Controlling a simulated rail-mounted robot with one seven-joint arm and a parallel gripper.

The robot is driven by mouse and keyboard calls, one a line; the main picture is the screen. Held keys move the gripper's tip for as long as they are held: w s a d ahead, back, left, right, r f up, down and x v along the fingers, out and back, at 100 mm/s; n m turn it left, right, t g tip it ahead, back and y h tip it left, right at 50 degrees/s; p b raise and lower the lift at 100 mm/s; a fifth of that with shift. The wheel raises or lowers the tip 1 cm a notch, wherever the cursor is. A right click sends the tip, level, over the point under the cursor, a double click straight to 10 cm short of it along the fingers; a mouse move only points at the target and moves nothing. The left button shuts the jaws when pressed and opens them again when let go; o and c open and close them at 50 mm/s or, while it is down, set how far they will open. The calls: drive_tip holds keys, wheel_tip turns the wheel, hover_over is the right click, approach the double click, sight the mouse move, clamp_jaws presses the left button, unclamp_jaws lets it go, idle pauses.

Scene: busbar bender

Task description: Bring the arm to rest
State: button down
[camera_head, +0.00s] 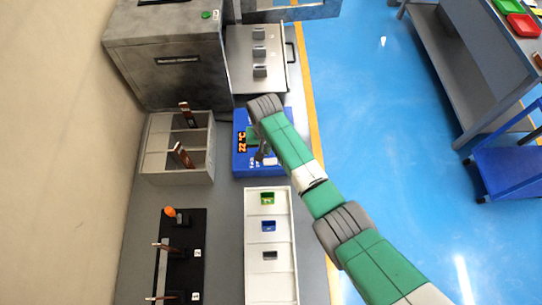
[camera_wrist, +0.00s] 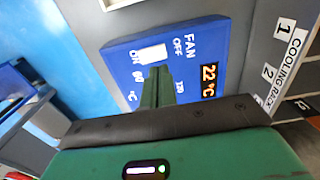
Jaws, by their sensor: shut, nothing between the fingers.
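My arm (camera_head: 305,170) reaches from the lower right up over the blue fan control box (camera_head: 241,165), then bends down at the grey wrist joint. My gripper (camera_head: 260,157) hangs above the box, partly hidden by the arm. In the wrist view my gripper (camera_wrist: 157,85) is shut and empty, in front of the box face. That face (camera_wrist: 120,62) shows a white switch (camera_wrist: 152,54) with FAN, OFF and ON labels and a 22 °C display (camera_wrist: 209,80). Whether the fingertips touch the box cannot be told.
A grey machine (camera_head: 165,60) stands at upper left, with a grey cooling rack (camera_head: 150,165) holding copper bars below it. A white tray (camera_head: 256,278) and black stand (camera_head: 178,270) lie nearer. A workbench (camera_head: 450,70) and blue cart (camera_head: 510,170) stand right. Blue floor between is clear.

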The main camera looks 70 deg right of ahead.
drive_tip(key=shift+r, duration=0.6)
